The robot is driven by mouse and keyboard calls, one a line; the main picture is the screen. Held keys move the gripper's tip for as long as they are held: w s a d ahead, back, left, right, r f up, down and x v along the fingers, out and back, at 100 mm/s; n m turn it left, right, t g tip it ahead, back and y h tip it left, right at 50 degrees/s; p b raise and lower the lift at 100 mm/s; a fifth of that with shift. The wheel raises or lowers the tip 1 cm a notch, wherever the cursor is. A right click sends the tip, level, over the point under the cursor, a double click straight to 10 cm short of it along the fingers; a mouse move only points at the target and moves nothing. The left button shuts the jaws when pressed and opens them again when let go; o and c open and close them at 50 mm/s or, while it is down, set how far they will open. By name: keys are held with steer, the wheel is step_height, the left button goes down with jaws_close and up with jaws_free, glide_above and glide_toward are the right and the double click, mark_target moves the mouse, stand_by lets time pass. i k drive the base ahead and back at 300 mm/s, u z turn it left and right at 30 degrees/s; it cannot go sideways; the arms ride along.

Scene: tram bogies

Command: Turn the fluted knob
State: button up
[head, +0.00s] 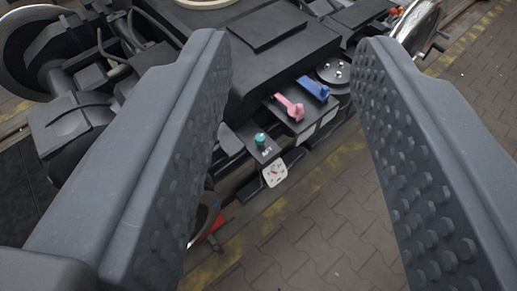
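The small teal knob (261,139), which looks like the fluted knob, stands upright on a small dark box (266,153) on the side of the bogie. The box has white markings on its top. The fluting is too small to make out. My gripper (292,75) is open and empty, with its two studded grey fingers wide apart. The knob lies between the fingers in the picture, nearer the left one, and further off than the fingertips. Nothing touches it.
A pink lever (289,107) and a blue lever (313,88) sit beside the knob. A white dial plate (275,173) hangs just below. The dark bogie frame (275,70) rises behind. Paving (320,225) with a yellow line lies open to the right.

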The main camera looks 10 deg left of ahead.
mark_target(260, 138)
steer(key=k, duration=1.15)
steer(key=u, duration=0.45)
steer(key=i, duration=1.05)
steer(key=u, duration=0.35)
steer(key=i, duration=1)
steer(key=z, duration=0.35)
